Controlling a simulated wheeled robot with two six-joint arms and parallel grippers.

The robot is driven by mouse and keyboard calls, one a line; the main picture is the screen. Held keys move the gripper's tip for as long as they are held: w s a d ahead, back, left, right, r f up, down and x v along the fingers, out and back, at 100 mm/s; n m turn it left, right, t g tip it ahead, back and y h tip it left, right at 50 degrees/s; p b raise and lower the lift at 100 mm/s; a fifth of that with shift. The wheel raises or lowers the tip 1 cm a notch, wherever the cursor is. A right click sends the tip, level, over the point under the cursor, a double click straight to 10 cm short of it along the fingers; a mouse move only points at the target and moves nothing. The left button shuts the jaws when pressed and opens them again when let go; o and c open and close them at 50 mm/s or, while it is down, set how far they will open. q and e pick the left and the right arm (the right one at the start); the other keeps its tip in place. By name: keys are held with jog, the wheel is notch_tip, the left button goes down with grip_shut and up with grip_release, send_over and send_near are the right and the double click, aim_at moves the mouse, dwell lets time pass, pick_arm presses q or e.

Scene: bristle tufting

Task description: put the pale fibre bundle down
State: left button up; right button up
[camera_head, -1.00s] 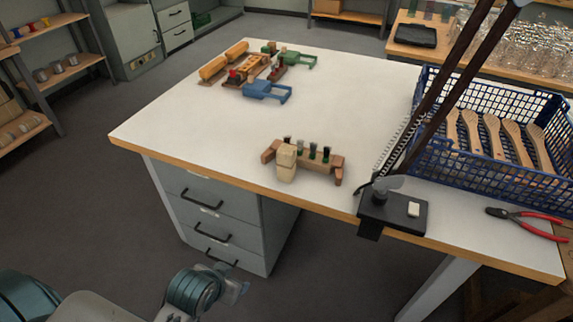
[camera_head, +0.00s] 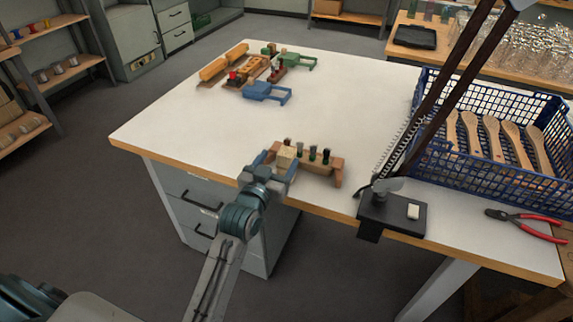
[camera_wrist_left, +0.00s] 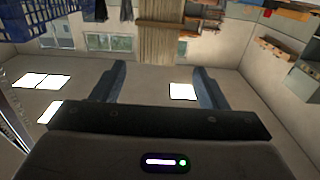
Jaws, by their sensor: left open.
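The pale fibre bundle (camera_head: 286,156) stands at the table's front edge, at the left end of a small wooden rack (camera_head: 322,164). My left gripper (camera_head: 277,160) is right at it, jaws open, and partly covers its lower part. In the left wrist view the bundle (camera_wrist_left: 160,38) shows as a ribbed tan block lined up between the two spread fingers (camera_wrist_left: 160,75), with a gap on each side. How far it reaches in between the fingertips is hard to tell. My right gripper is not in view.
The rack holds several dark-tipped pieces. Clamps and wooden blocks, including a blue clamp (camera_head: 267,91), lie at the back left. A blue crate (camera_head: 500,181) of brush handles, a black fixture (camera_head: 393,215) and red pliers (camera_head: 530,225) are to the right. The white tabletop's middle (camera_head: 340,95) is clear.

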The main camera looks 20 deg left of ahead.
aim_at(289, 147)
pick_arm(q)
jog(key=shift+w, duration=0.95)
jog(key=shift+w+d, duration=0.1)
jog(key=shift+w, duration=0.2)
jog(key=w, duration=0.2)
jog(key=w+p, duration=0.1)
jog(key=shift+w+d+f, duration=0.2)
jog(key=shift+w+d, duration=0.05)
jog(key=shift+w+f, duration=0.1)
jog(key=shift+w, duration=0.45)
jog(key=c, duration=1.2)
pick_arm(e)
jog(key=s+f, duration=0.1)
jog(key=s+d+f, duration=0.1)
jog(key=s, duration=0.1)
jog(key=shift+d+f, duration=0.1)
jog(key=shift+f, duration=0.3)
